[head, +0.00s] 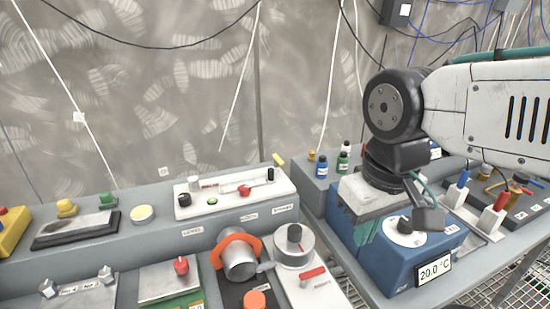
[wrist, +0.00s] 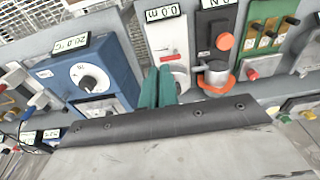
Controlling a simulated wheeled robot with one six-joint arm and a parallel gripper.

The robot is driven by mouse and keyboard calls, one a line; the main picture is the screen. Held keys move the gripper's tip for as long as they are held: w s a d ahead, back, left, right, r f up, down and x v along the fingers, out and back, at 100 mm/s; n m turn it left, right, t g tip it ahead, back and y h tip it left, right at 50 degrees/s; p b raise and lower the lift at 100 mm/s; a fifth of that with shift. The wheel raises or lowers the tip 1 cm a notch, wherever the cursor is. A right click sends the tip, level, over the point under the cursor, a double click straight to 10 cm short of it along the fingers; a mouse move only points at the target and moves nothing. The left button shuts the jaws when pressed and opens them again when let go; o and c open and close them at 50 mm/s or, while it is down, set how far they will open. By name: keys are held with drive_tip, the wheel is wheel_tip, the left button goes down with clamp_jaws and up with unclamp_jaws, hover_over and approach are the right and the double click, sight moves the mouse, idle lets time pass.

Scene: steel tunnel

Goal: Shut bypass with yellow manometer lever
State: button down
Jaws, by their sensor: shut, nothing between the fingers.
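My gripper (head: 366,234) is shut and empty, with its teal fingers pointing down beside the blue box with the dial. In the wrist view the shut fingers (wrist: 158,88) lie between that box and the white panel with a red lever. At the far right of the head view a dark panel (head: 528,208) carries small yellow and orange handles (head: 515,189). A short yellow piece (head: 279,159) stands at the back of the white block. I cannot tell which yellow part is the manometer lever. The wrist view does not show the dark panel clearly.
The blue box (head: 380,262) with a 20.0 °C display stands under my gripper. The white panel's red lever (head: 313,273) and an orange-ringed cylinder (head: 238,258) are left of it. Small bottles (head: 343,161) stand behind.

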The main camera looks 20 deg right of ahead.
drive_tip(key=w+a+t+h, duration=0.1)
drive_tip(key=w+a+h, duration=0.2)
drive_tip(key=w, duration=1.5)
drive_tip(key=w+a+m+t+h, duration=0.1)
drive_tip(key=w+a, duration=0.5)
drive_tip(key=w, duration=1.2)
drive_tip(key=shift+w+a+f+t+h, duration=0.25)
drive_tip(key=shift+a+t+h, duration=0.1)
drive_tip(key=shift+t+h, duration=0.45)
